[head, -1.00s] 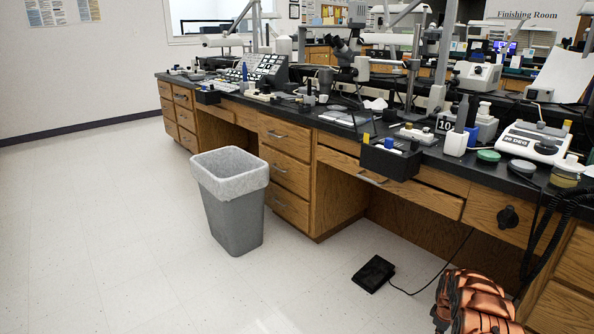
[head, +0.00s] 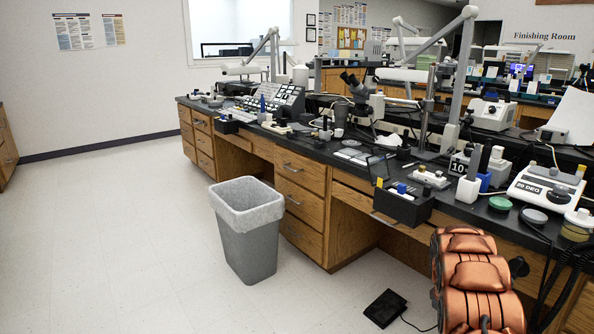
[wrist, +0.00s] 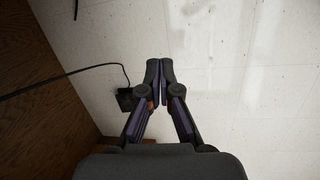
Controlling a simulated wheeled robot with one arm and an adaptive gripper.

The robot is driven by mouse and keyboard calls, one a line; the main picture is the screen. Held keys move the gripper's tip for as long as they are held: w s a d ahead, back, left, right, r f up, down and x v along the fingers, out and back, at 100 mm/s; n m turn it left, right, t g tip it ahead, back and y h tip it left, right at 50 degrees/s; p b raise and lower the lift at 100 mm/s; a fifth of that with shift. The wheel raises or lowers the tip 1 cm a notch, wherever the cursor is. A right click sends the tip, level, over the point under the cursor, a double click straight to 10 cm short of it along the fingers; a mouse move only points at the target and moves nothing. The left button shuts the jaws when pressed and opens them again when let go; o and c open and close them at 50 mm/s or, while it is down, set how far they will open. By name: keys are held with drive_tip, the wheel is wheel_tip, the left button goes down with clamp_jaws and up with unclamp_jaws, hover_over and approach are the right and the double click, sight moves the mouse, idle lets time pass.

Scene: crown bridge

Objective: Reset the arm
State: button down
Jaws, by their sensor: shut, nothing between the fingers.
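My gripper (wrist: 159,72) shows in the wrist view with its two dark fingers closed against each other and nothing between them. It points down over the pale floor (wrist: 230,80). A black foot pedal (wrist: 126,99) with a cable lies on the floor, partly hidden behind the left finger. In the head view my copper-coloured arm stands at the lower right, in front of the bench. The gripper itself does not show in the head view.
A long wooden bench with a black top (head: 325,150) runs along the right, crowded with tools. A grey bin (head: 246,245) stands before its drawers. The foot pedal (head: 385,308) lies on the floor near my arm. The floor (head: 110,240) at left is clear.

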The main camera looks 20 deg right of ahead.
drive_tip(key=s+a+r+m+p, duration=0.15)
drive_tip(key=a+r+p, duration=0.35)
drive_tip(key=a+r, duration=0.6)
drive_tip(key=s+a+r+p, duration=0.35)
drive_tip(key=a+r, duration=0.35)
drive_tip(key=r, duration=0.7)
drive_tip(key=s+a+r+m+p, duration=0.1)
drive_tip(key=s+a+r+p, duration=0.1)
drive_tip(key=a+r+p, duration=0.65)
drive_tip(key=s+a+r+y+p, duration=0.2)
drive_tip(key=s+a+r+p, duration=0.8)
drive_tip(key=s+a+r, duration=1)
wheel_tip(320, 180, up, 2)
drive_tip(key=s, duration=0.2)
drive_tip(key=shift+s+a+g, duration=0.2)
drive_tip(key=shift+s+g, duration=0.2)
drive_tip(key=shift+d+r, duration=0.1)
